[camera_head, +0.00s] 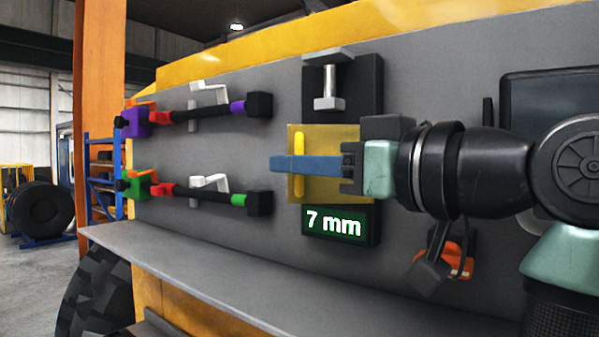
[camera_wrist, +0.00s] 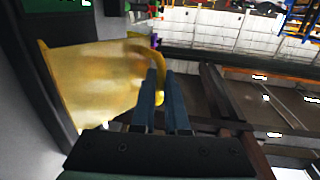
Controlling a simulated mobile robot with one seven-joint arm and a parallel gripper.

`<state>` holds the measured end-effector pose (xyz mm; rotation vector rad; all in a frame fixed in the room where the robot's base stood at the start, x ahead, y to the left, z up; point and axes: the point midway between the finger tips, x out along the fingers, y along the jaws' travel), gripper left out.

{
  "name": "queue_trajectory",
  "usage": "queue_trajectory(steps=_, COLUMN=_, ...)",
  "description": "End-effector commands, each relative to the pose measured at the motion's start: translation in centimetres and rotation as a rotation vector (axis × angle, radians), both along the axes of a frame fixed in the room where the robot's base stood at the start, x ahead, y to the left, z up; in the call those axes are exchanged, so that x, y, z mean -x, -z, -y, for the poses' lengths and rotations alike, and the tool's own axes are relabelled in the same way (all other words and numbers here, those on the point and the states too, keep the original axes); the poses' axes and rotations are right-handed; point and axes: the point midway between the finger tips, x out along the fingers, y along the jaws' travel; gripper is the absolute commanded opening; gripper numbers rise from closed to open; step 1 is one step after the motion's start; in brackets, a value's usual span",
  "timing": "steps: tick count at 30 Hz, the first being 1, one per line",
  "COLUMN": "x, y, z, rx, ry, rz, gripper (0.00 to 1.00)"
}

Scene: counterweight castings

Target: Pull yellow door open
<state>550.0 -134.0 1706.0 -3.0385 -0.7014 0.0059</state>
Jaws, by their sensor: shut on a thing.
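The yellow door (camera_head: 330,190) is a see-through panel on the dark mount of the grey wall. A yellow bar handle (camera_head: 299,150) stands upright near its left side. My gripper (camera_head: 282,164) reaches in from the right, its blue fingers across the front of the door and shut on the handle. In the wrist view the door (camera_wrist: 90,85) shows at left and its curved handle (camera_wrist: 148,48) runs between the fingertips (camera_wrist: 160,75). The door's left edge sits beyond the mount's edge; I cannot tell its exact angle.
Purple-marked (camera_head: 215,108) and green-marked (camera_head: 215,199) rods are at left. An orange hanging item (camera_head: 457,262) is below my arm. A grey ledge (camera_head: 250,285) juts out below.

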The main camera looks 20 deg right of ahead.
Motion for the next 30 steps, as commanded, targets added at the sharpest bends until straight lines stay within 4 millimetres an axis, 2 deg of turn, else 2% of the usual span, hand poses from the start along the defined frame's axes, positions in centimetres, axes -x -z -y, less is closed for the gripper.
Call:
queue_trajectory(steps=1, x=0.09, y=0.56, z=0.72, rx=-0.004, ry=-0.021, rz=-0.016, gripper=0.0)
queue_trajectory(steps=4, x=0.37, y=0.54, z=0.89, rx=-0.005, ry=-0.079, rz=-0.015, gripper=0.0)
queue_trajectory(steps=11, x=0.95, y=0.59, z=1.38, rx=-0.004, ry=-0.067, rz=-0.014, gripper=0.0)
queue_trajectory(steps=30, x=0.97, y=0.7, z=1.55, rx=-0.007, ry=-0.064, rz=-0.016, gripper=0.0)
